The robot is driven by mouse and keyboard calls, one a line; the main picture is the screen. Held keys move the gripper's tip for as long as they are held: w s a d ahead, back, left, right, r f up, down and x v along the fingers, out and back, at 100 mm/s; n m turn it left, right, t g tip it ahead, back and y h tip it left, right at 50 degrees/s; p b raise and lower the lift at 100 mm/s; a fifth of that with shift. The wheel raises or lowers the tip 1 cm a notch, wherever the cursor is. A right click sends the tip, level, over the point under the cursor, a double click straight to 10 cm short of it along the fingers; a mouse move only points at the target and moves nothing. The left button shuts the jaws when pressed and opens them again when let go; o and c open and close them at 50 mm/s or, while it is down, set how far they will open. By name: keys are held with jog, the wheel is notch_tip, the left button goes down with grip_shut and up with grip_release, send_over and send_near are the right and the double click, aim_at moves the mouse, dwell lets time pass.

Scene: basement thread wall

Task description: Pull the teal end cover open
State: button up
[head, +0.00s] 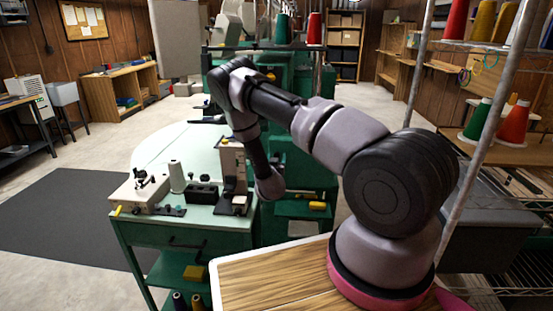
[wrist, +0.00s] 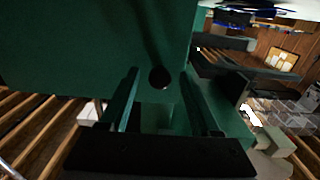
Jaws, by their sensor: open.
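A flat dark teal panel (wrist: 80,40), apparently the end cover, fills the upper left of the wrist view, close to the camera. A small dark round knob or hole (wrist: 160,77) shows near its lower edge. My gripper (wrist: 160,88) is open, its two fingers pointing at the panel, one on each side of the round spot. I cannot tell whether the fingers touch the panel. In the head view my arm reaches down beside the green machine (head: 305,165); the fingers cannot be made out there, and I cannot pick out the cover for sure.
A pale green worktable (head: 165,145) with small sewing devices stands left of my arm. A wire rack (head: 470,45) with thread cones stands at right. A wooden top (head: 265,285) is at the front. Open floor (head: 75,215) with a dark mat lies at left.

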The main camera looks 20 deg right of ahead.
grip_shut()
dwell(1.3)
